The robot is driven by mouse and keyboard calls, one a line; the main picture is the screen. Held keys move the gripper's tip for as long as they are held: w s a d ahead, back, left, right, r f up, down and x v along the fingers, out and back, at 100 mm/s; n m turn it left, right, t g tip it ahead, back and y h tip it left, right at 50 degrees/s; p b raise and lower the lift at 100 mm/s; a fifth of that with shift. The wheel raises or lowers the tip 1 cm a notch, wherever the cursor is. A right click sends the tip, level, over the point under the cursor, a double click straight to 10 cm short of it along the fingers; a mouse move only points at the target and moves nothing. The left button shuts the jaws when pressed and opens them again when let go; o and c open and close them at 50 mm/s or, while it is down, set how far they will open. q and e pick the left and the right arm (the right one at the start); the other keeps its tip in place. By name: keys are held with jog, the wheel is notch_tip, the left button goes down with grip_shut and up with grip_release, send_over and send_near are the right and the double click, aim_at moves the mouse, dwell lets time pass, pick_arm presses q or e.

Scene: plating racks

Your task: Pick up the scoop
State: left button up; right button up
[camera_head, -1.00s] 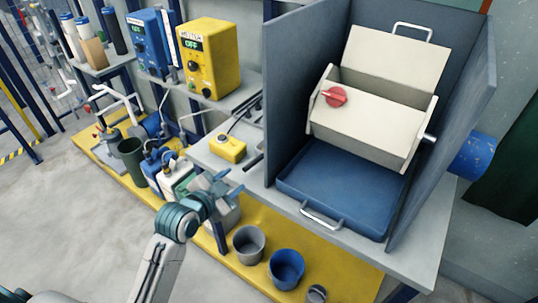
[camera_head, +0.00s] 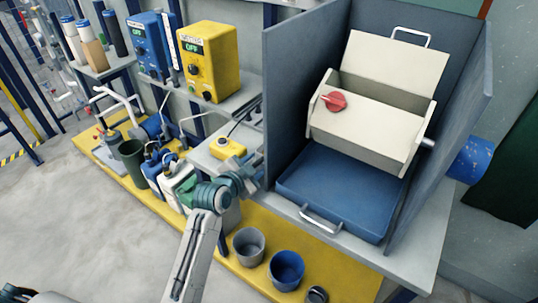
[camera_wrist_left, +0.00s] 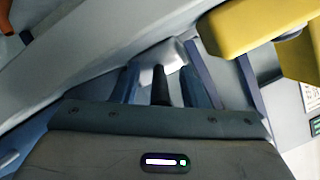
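My left gripper (camera_head: 250,174) reaches the front edge of the grey bench, left of the blue tray. In the left wrist view its two blue fingers (camera_wrist_left: 160,78) stand apart. Between them is a dark handle with a pale metallic head beyond it, which looks like the scoop (camera_wrist_left: 161,84). Gaps show on both sides of the handle, so the fingers are around it but not closed on it. In the head view I cannot make out the scoop, as the gripper covers that spot. My right gripper is not in view.
A yellow box (camera_head: 228,150) sits close beside the left gripper. A grey side panel (camera_head: 298,90) and blue tray (camera_head: 335,195) with a white hopper (camera_head: 370,125) stand to the right. Grey (camera_head: 249,246) and blue (camera_head: 287,270) buckets are below on the yellow platform.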

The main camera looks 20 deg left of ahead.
pick_arm(q)
jog(key=shift+c, duration=0.2)
grip_shut()
jog(key=shift+r, duration=0.15)
